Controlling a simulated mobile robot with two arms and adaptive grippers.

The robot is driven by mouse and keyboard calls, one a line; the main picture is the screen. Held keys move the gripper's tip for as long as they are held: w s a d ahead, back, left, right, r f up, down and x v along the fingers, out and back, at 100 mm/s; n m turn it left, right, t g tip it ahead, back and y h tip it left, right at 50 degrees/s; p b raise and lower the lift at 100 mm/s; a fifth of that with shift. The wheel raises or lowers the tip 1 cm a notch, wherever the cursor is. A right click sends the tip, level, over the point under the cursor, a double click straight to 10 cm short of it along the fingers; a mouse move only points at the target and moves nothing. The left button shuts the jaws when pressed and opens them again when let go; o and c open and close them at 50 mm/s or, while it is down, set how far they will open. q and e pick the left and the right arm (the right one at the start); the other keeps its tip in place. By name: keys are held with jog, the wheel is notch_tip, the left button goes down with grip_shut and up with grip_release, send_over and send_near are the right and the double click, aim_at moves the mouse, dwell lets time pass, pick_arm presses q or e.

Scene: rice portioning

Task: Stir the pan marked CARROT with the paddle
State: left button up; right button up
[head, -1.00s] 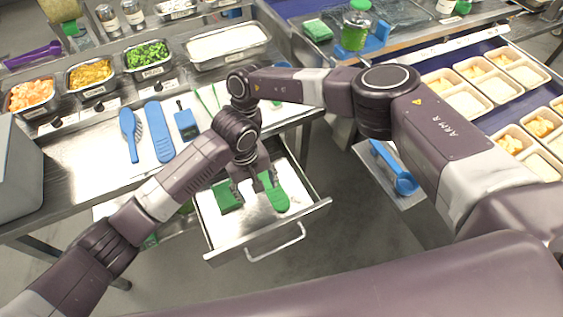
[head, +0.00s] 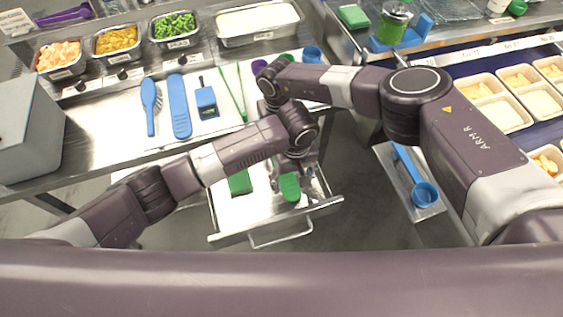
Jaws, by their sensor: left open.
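The small metal pan at the far left holds orange carrot pieces; this carrot pan (head: 62,73) stands at the back of the steel counter, and its label is too small to read. A long flat blue tool, which looks like the paddle (head: 179,108), lies on the counter between a blue brush and a blue scraper. My left gripper (head: 292,178) is open and empty, pointing down over the open drawer, right by a green tool. It is well to the right of the paddle. My right arm reaches in from the right, but its gripper is hidden.
Beside the carrot pan stand pans of corn (head: 118,55) and green vegetables (head: 178,43), and a larger white-filled pan (head: 262,36). A blue brush (head: 150,104), blue scraper (head: 206,100) and green tongs (head: 232,96) lie near the paddle. The open drawer (head: 235,222) juts out, holding green tools (head: 289,187).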

aim_at(291, 191)
pick_arm(q)
notch_tip(291, 191, down, 4)
jog(key=shift+a+r, duration=0.1)
pick_arm(e)
notch_tip(291, 191, down, 4)
jog(key=shift+s+r, duration=0.1)
pick_arm(q)
jog(key=shift+f, duration=0.45)
pick_arm(e)
jog(key=shift+f, duration=0.45)
pick_arm(q)
jog(key=shift+c, duration=0.2)
pick_arm(e)
jog(key=shift+c, duration=0.2)
pick_arm(q)
jog(key=c, duration=1.2)
pick_arm(e)
jog(key=c, duration=1.2)
